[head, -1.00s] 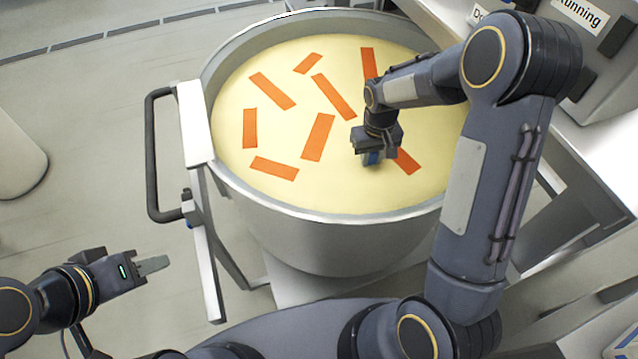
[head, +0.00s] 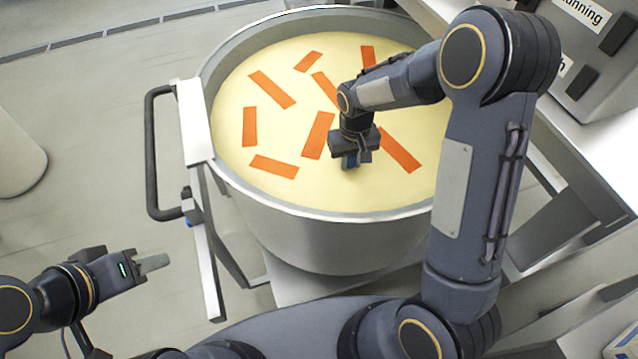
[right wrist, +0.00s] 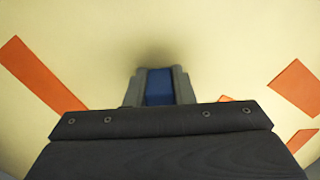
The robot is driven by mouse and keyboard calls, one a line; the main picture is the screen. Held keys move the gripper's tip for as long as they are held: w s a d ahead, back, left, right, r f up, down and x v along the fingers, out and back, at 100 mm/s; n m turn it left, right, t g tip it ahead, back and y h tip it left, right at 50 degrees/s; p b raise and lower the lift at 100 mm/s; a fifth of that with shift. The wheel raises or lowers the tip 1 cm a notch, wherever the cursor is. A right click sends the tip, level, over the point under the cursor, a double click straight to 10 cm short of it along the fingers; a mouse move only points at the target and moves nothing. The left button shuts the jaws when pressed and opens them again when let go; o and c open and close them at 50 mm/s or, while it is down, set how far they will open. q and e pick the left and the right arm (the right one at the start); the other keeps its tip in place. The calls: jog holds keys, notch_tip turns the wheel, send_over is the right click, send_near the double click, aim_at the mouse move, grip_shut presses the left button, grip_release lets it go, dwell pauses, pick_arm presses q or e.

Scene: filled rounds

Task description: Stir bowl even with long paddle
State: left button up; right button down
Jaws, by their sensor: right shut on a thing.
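The large metal bowl (head: 300,235) holds a pale yellow fill (head: 230,165) with several flat orange strips (head: 271,89) spread over it. My right gripper (head: 352,162) is over the fill, right of the bowl's middle, pointing down. It is shut on a blue piece (head: 350,161), which I take to be the paddle's handle. The blue piece also shows between the fingers in the right wrist view (right wrist: 159,88). The rest of the paddle is not visible. My left gripper (head: 152,264) is outside the bowl at the lower left, away from it; its fingers look close together.
The bowl sits in a frame with a black side handle (head: 150,155) at its left. A grey control box (head: 600,60) and a white counter (head: 590,150) stand at the right. Open floor (head: 90,110) lies to the left.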

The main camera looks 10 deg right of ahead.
jog(key=shift+s+d, duration=0.1)
jog(key=shift+s, duration=1.15)
jog(key=s, duration=0.9)
jog(key=w+d, duration=0.7)
jog(key=w, duration=0.3)
jog(key=w+a+p, duration=0.1)
jog(key=w+a, duration=0.7)
jog(key=s, duration=0.5)
jog(key=s+d+b, duration=0.1)
jog(key=s, duration=0.2)
jog(key=shift+s, duration=0.4)
